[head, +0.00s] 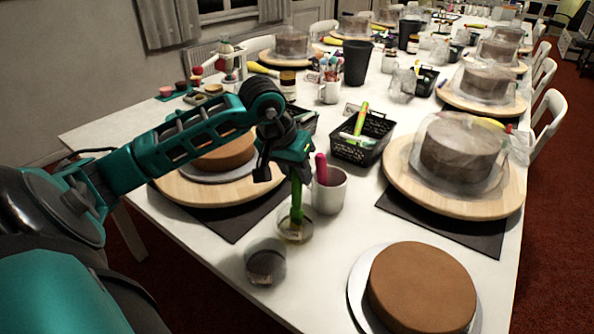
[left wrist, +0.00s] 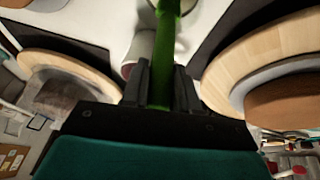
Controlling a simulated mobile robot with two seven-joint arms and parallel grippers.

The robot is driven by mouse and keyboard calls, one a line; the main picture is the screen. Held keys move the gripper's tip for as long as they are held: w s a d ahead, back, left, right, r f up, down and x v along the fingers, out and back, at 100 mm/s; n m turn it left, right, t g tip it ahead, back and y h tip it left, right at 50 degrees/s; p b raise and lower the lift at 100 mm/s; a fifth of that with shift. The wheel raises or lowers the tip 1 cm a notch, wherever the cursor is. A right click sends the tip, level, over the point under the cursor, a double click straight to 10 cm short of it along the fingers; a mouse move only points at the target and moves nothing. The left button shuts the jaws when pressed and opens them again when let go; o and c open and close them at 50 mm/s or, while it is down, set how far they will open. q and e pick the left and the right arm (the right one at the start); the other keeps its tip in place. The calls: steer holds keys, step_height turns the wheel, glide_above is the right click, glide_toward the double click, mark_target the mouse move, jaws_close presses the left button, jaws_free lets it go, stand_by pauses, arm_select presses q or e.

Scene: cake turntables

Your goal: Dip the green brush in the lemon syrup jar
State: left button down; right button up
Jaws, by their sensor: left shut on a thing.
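My left gripper (head: 293,165) is shut on the green brush (head: 297,205) and holds it about upright, bristle end down. In the left wrist view the brush's green handle (left wrist: 166,38) runs between the two dark fingers (left wrist: 165,88). The brush's lower end reaches a small glass jar with pale yellowish contents (head: 296,232), which looks like the lemon syrup jar. It appears to be inside the jar's mouth; how deep it sits, I cannot tell. A second glass jar with dark contents (head: 265,264) stands nearer, to the left. My right gripper is not in view.
A white mug (head: 330,195) with a pink handle in it stands close right of the brush. A brown cake (head: 422,287) is at the front right. A black basket (head: 362,142) and covered cakes on wooden turntables (head: 410,190) stand behind. Clear table lies before the jars.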

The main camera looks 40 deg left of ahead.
arm_select(q)
steer(key=shift+r, duration=0.1)
steer(key=shift+r+p, duration=1.95)
steer(key=shift+r, duration=1.3)
step_height(320, 180, up, 5)
steer(key=p, duration=0.3)
